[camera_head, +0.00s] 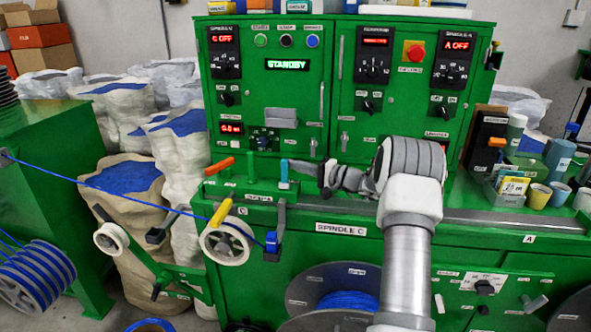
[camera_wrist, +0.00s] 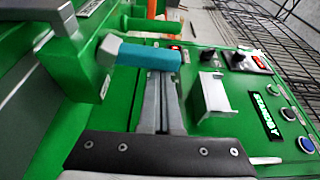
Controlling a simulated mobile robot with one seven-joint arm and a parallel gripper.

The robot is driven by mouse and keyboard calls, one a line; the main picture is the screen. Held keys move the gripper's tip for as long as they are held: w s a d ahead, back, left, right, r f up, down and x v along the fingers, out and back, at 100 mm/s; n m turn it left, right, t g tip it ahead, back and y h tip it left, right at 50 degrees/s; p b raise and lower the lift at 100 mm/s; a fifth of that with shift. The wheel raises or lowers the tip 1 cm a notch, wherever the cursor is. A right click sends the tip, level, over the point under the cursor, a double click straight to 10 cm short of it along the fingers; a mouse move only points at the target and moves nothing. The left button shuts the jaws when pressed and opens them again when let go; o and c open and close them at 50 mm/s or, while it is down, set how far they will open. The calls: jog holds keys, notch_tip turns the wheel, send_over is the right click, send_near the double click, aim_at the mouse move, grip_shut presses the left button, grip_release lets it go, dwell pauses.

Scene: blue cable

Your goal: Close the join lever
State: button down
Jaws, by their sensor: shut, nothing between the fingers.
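A lever with a teal handle (camera_head: 284,171) stands on the green block above the spindle C front. In the wrist view its teal handle (camera_wrist: 148,56) lies across the picture on a pale metal arm. No label naming the join lever is readable. My gripper (camera_head: 298,166) is just right of the teal handle, with its fingers pointing left toward it. In the wrist view my shut fingers (camera_wrist: 167,88) lie together, empty, with their tips close to the handle's right end. I cannot tell whether they touch it.
An orange lever (camera_head: 219,166) and a yellow lever (camera_head: 221,212) are left of the teal one. A blue cable (camera_head: 130,188) runs from the left to a white pulley (camera_head: 228,243). The green control panel (camera_head: 300,110) with a grey bracket (camera_wrist: 213,96) rises behind.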

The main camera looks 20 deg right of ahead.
jog(key=shift+s+f+n+b, duration=0.15)
jog(key=shift+n+b, duration=0.15)
jog(key=shift+b, duration=0.8)
jog(key=n+b, duration=0.1)
jog(key=b, duration=0.3)
jog(key=s+n+b, duration=0.1)
jog(key=b, duration=0.3)
jog(key=shift+a+f+t+y, duration=0.15)
jog(key=shift+a+t+y, duration=0.15)
jog(key=shift+a+t, duration=0.1)
jog(key=n+b, duration=0.1)
jog(key=b, duration=0.2)
jog(key=shift+s+a+r+n+y+b, duration=0.2)
jog(key=shift+s+n+y+b, duration=0.1)
jog(key=shift+s+n+b, duration=0.1)
jog(key=shift+a+r+n+b, duration=0.1)
jog(key=shift+r+n+b, duration=0.2)
jog(key=shift+b, duration=0.2)
jog(key=shift+s, duration=0.1)
